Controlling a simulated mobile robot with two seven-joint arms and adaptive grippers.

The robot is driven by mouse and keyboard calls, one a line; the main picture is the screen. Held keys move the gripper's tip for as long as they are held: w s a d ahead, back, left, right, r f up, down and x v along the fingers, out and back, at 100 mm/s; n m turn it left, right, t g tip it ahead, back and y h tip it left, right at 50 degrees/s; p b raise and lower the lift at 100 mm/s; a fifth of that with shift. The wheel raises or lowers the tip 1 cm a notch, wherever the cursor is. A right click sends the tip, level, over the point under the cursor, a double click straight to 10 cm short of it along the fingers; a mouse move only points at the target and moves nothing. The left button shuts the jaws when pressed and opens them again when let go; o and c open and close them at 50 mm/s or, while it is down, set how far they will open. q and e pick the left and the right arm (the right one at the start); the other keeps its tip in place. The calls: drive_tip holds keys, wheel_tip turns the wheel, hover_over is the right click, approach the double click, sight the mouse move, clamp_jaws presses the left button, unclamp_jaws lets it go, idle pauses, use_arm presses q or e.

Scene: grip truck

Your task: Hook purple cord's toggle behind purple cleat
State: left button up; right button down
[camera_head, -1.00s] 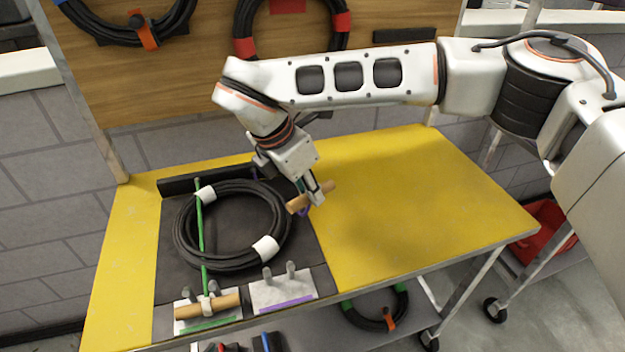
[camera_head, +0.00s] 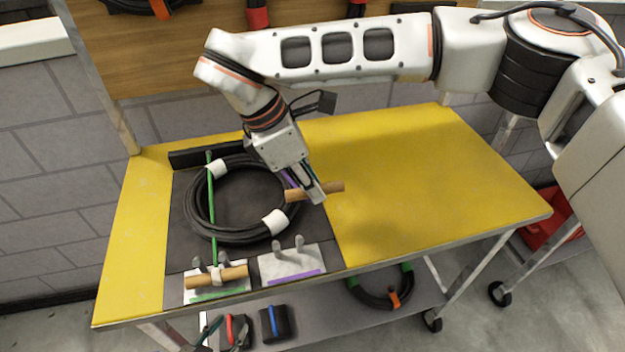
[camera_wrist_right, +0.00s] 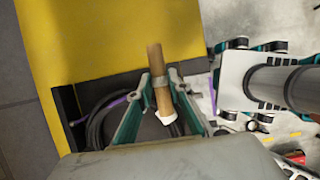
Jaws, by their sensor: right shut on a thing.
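The purple cord's wooden toggle (camera_head: 333,188) is held in my right gripper (camera_head: 314,194), above the table just right of the cable coil. The toggle lies nearly level in the head view and also shows between the fingers in the right wrist view (camera_wrist_right: 155,72). A short stretch of purple cord (camera_head: 290,178) shows beside the gripper; the rest is mostly hidden. The purple cleat (camera_head: 290,262), a pale plate with two grey prongs and a purple stripe, is at the front edge, below and left of the toggle, and empty. My left gripper (camera_head: 224,336) is at the bottom edge, fingers apart.
The black cable coil (camera_head: 240,235) lies on a dark mat, with the green cord (camera_head: 211,210) across it and the green toggle (camera_head: 220,275) at the green cleat (camera_head: 217,294). The yellow tabletop (camera_head: 430,190) is clear at right. Cable items lie on the shelf below.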

use_arm(q)
drive_tip(key=shift+f, duration=0.1)
use_arm(e)
drive_tip(key=s+a, duration=0.4)
drive_tip(key=s, duration=0.6)
drive_tip(key=shift+s, duration=0.2)
use_arm(q)
drive_tip(key=shift+f, duration=0.1)
use_arm(e)
drive_tip(key=shift+a+f, duration=0.1)
drive_tip(key=shift+f, duration=0.05)
